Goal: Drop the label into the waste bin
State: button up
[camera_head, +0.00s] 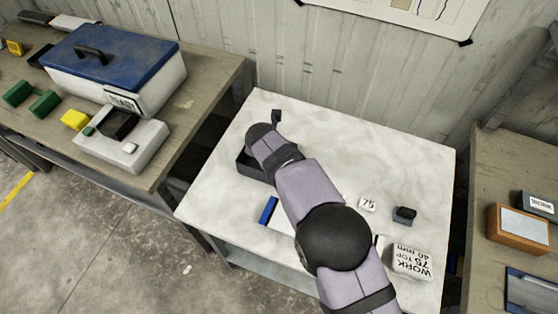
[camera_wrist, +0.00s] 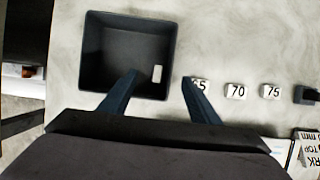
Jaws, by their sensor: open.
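The waste bin appears to be the dark open box (camera_wrist: 92,50) on the pale table; part of it also shows in the head view (camera_head: 246,168) behind my arm. A small blank white label (camera_wrist: 157,74) appears within the bin's outline, near its right wall. I cannot tell whether it rests on the floor or is above it. My gripper (camera_wrist: 160,77) is open, its fingers spread apart over the bin's near right side. The label shows between the fingertips, touching neither. In the head view my arm hides the fingers and the label.
Tiles marked 70 (camera_wrist: 236,91) and 75 (camera_wrist: 271,92) lie right of the bin; another is partly hidden by my right finger. A small dark block (camera_head: 404,215) and a white block with writing (camera_head: 411,261) stand farther right.

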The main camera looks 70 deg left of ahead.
jog(key=shift+r, duration=0.15)
jog(key=b+v, duration=0.2)
jog(key=v, duration=1.1)
jog(key=shift+a+b, duration=0.15)
jog(key=shift+b, duration=0.2)
jog(key=w+d+m+h, duration=0.2)
jog(key=w+d+m, duration=1.25)
jog(key=w, duration=0.75)
jog(key=w+d+m+g+h, duration=0.1)
jog(key=w+d+m, duration=0.15)
jog(key=d, duration=0.45)
jog(key=w+d+m, duration=0.2)
jog(key=d+m, duration=0.1)
jog(key=d, duration=0.4)
jog(key=d+f+m+g, duration=0.1)
jog(key=d+m, duration=1)
jog(key=d, duration=0.6)
jog(key=s+d+f+m, duration=0.1)
jog(key=s+d+m, duration=0.3)
jog(key=d+m, duration=0.2)
jog(key=s+d+f+m+g, duration=0.1)
jog(key=s+d+f+m, duration=0.1)
jog(key=s+d+m, duration=0.3)
jog(key=d+m, duration=0.2)
jog(key=m, duration=0.1)
jog(key=shift+d, duration=0.25)
